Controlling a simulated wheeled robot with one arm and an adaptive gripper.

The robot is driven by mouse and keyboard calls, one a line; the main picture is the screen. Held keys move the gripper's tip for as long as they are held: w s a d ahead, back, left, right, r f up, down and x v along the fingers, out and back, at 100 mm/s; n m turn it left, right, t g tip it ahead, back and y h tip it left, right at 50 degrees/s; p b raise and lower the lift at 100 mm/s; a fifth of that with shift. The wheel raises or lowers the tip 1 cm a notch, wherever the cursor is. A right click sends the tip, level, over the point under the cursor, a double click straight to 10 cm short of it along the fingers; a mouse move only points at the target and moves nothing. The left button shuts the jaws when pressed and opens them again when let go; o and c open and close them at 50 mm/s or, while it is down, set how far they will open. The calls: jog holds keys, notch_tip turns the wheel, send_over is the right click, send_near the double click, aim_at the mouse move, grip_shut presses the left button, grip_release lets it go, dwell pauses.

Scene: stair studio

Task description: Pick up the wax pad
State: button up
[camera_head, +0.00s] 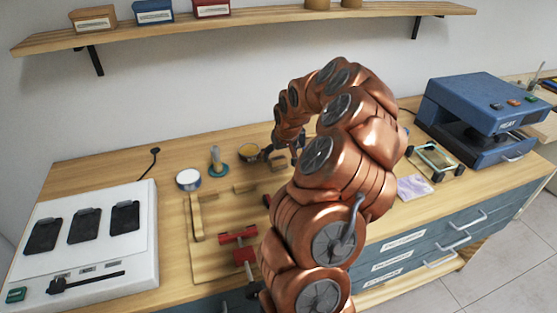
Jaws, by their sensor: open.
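I cannot tell for sure which thing is the wax pad. A small round yellow thing in a dark rim (249,152) lies on the wooden bench and may be it. My gripper (281,153) is small in view, at the end of my copper arm, just right of the yellow thing. Its dark fingers point down and look apart, with nothing seen between them. A small wooden block (278,165) is just below the fingers. My arm hides much of the bench to the right of the gripper.
A wooden board with raised strips and a red clamp (239,236) lies in front. A white round tin (188,179) and a green-based stand (218,165) are left of the yellow thing. A white device (85,248) stands left, a blue heat press (480,108) right. A shelf (250,26) hangs above.

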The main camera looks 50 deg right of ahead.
aim_at(279, 159)
jog(key=shift+x, duration=1)
jog(key=c, duration=1.2)
jog(key=shift+c, duration=0.2)
jog(key=shift+r, duration=0.15)
notch_tip(279, 159, up, 10)
jog(key=b, duration=0.2)
jog(key=o, duration=0.6)
jog(key=c, duration=0.5)
